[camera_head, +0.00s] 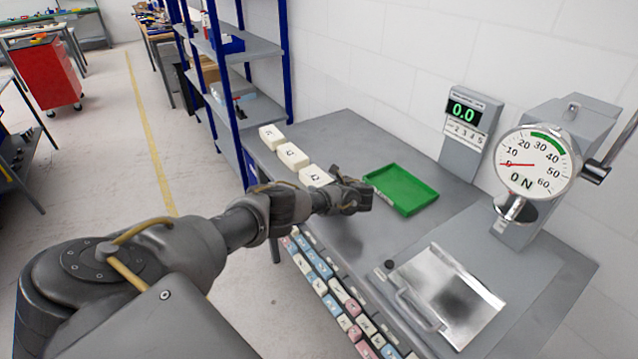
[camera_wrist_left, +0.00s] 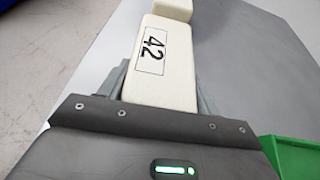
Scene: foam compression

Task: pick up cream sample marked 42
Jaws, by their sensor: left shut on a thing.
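The cream sample marked 42 (camera_wrist_left: 165,75) lies between the two fingers of my left gripper (camera_wrist_left: 160,88) in the left wrist view, its label facing the camera. In the head view it is the nearest of the cream blocks (camera_head: 314,176), at the table's left side, partly hidden by my gripper. My left gripper (camera_head: 340,186) is shut on it. I cannot tell whether the block is lifted off the table. Two other cream blocks (camera_head: 292,155) and (camera_head: 271,137) stand in a row behind it. My right gripper is not in view.
A green tray (camera_head: 432,194) lies just right of my left gripper. A force gauge with a round dial (camera_head: 534,163) and a digital display (camera_head: 466,112) stand at the back right. A metal plate with a handle (camera_head: 468,305) lies at the front right.

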